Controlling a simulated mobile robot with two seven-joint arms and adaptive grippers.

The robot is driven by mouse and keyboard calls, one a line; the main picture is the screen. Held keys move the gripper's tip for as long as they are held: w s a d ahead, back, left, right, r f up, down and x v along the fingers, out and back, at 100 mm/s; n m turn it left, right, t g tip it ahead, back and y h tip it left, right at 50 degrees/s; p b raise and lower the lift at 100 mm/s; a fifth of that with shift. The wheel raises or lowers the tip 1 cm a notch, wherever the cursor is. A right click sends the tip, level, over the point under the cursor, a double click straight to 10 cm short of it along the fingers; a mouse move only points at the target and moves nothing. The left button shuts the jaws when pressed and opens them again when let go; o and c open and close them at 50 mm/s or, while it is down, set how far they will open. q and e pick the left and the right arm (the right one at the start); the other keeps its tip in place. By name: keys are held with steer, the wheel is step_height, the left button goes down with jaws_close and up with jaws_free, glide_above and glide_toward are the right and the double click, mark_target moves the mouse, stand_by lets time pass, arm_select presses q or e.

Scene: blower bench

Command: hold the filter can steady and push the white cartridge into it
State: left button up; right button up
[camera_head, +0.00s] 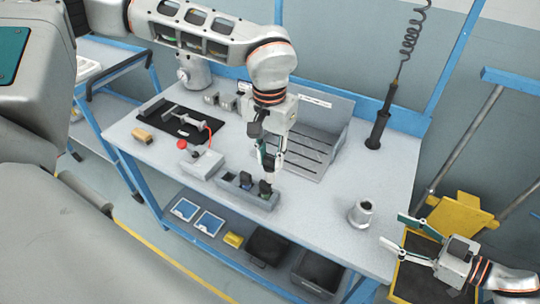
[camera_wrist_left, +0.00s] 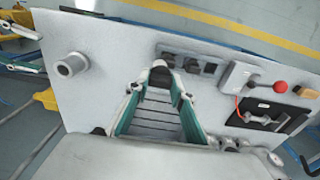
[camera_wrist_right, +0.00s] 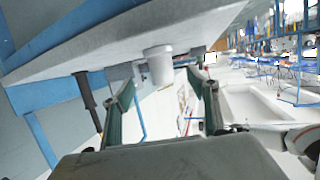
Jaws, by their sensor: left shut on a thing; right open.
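The filter can (camera_head: 361,213), a grey metal cylinder with a wider base, stands upright on the bench's right part. It also shows in the left wrist view (camera_wrist_left: 71,65) and right wrist view (camera_wrist_right: 158,64). My right gripper (camera_head: 395,231) is open and empty, its fingers pointing toward the can from the right, apart from it. My left gripper (camera_head: 269,170) points down at the grey slotted block and is shut on a small pale piece with a dark part (camera_wrist_left: 160,65), seemingly the white cartridge. The fingers hide much of it; whether it touches the block is unclear.
The grey slotted block (camera_head: 232,190) holds dark pieces. A red-knobbed device (camera_head: 196,160), a black tray (camera_head: 176,123) and a tan block (camera_head: 142,136) lie left. A grey ribbed rack (camera_head: 310,145) stands behind. The bench between block and can is clear.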

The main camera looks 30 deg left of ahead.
mark_target(368, 223)
arm_select(q)
step_height(368, 223, down, 3)
steer(key=b, duration=0.2)
steer(key=shift+r+b, duration=0.1)
steer(key=shift+b, duration=0.25)
arm_select(e)
steer(key=x, duration=0.5)
steer(key=shift+f, duration=0.15)
arm_select(q)
steer(key=shift+r, duration=0.25)
arm_select(e)
steer(key=x, duration=0.3)
arm_select(q)
steer(key=shift+p, duration=0.3)
arm_select(e)
steer(key=shift+x, duration=0.85)
steer(key=c, duration=1)
